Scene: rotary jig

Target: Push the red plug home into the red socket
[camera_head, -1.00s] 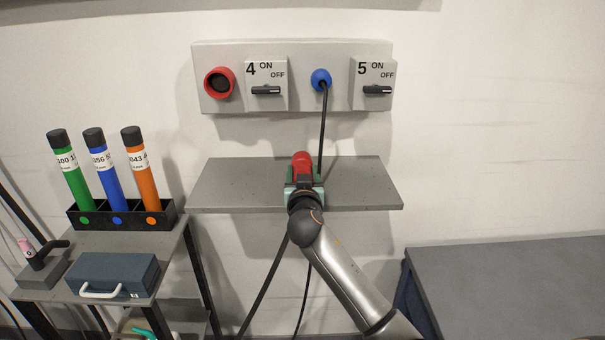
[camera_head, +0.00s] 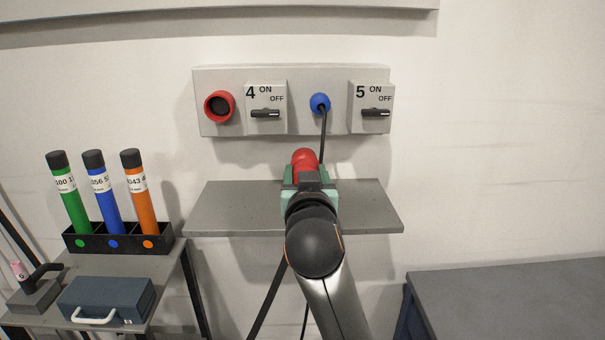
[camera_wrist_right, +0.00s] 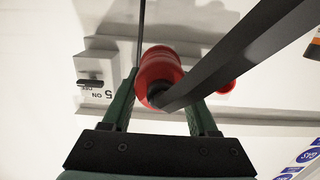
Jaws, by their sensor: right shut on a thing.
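The red plug (camera_head: 305,158) shows above my right gripper (camera_head: 308,176) in the head view. The gripper is shut on it, above the grey shelf. In the right wrist view the red plug (camera_wrist_right: 160,70) sits between the green fingers of the gripper (camera_wrist_right: 158,92), and a thick black cable runs from it to the upper right. The red socket (camera_head: 220,106) is at the left end of the wall panel, its dark opening empty and apart from the plug. It also shows, partly hidden, in the right wrist view (camera_wrist_right: 225,84). My left gripper is not in view.
The wall panel (camera_head: 355,73) also carries switches 4 (camera_head: 265,108) and 5 (camera_head: 371,107) and a blue plug (camera_head: 320,104) with a hanging cable. The shelf (camera_head: 235,210) lies below. A rack (camera_head: 120,244) of coloured tubes and a blue case (camera_head: 107,299) stand at left.

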